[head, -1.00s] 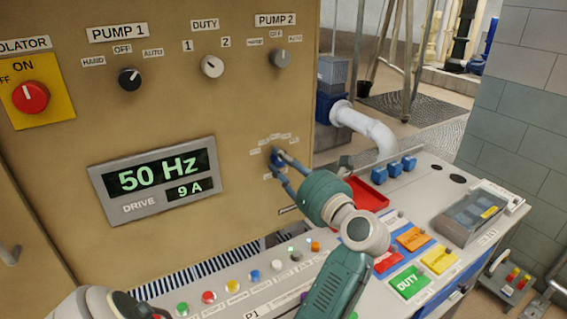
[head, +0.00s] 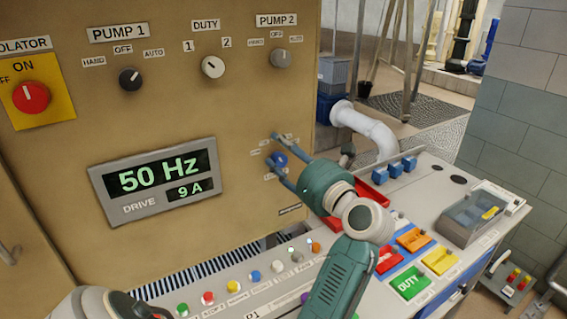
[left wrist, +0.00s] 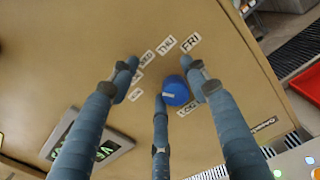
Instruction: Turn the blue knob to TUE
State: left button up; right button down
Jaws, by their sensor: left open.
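The blue knob (head: 281,160) is on the tan cabinet front, below the PUMP 2 switch. It also shows in the left wrist view (left wrist: 176,90), with a pale mark on its left side. Small day labels arc around it. THU (left wrist: 166,45) and FRI (left wrist: 190,42) are readable there; the labels farther left are partly hidden by a finger. My left gripper (head: 274,151) is open, its fingers spread around the knob. In the left wrist view, one finger lies close to the knob; I cannot tell whether it touches. My right gripper is not in view.
A sloped desk with several coloured buttons (head: 254,276) lies below the cabinet. A red tray (head: 369,190), coloured tags (head: 440,260) and a clear-lidded box (head: 476,210) are on the right. The drive display (head: 156,181) is left of the knob.

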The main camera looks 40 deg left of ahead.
aim_at(276, 120)
pick_arm(q)
notch_tip(276, 120, up, 7)
dwell(0.3)
jog(key=shift+f, duration=0.1)
dwell(0.4)
